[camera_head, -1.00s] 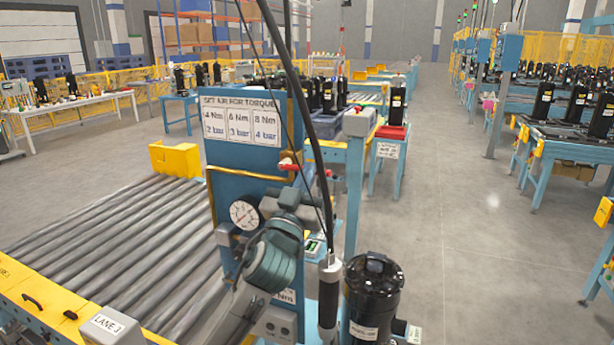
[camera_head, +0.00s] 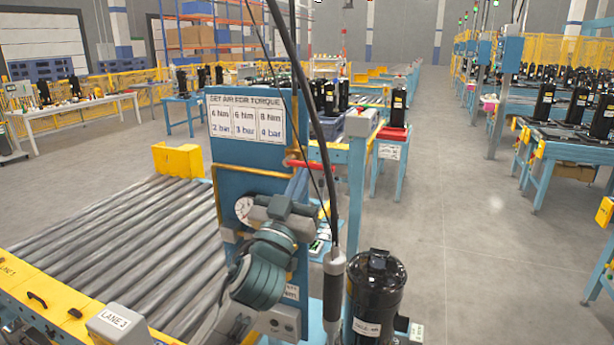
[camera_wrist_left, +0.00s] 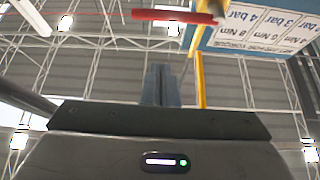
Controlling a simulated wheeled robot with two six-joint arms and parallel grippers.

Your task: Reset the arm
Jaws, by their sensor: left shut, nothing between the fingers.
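My left arm rises from the bottom of the head view in front of the blue torque panel (camera_head: 225,160). Its left gripper (camera_head: 299,180) points upward beside the panel's right edge, just below the red handle (camera_head: 308,165). In the left wrist view the gripper's fingers (camera_wrist_left: 161,85) are together and empty, with the ceiling behind them. The red handle (camera_wrist_left: 172,16) shows above the fingertips there; I cannot tell the exact gap. The arm partly hides the pressure gauge (camera_head: 243,209). My right gripper is not in view.
A roller conveyor (camera_head: 130,245) lies left of the panel, with a yellow stop (camera_head: 178,160) at its far end. A black compressor (camera_head: 376,295) stands at the lower right, beside a hanging tool (camera_head: 333,290). The grey floor (camera_head: 465,240) on the right is clear.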

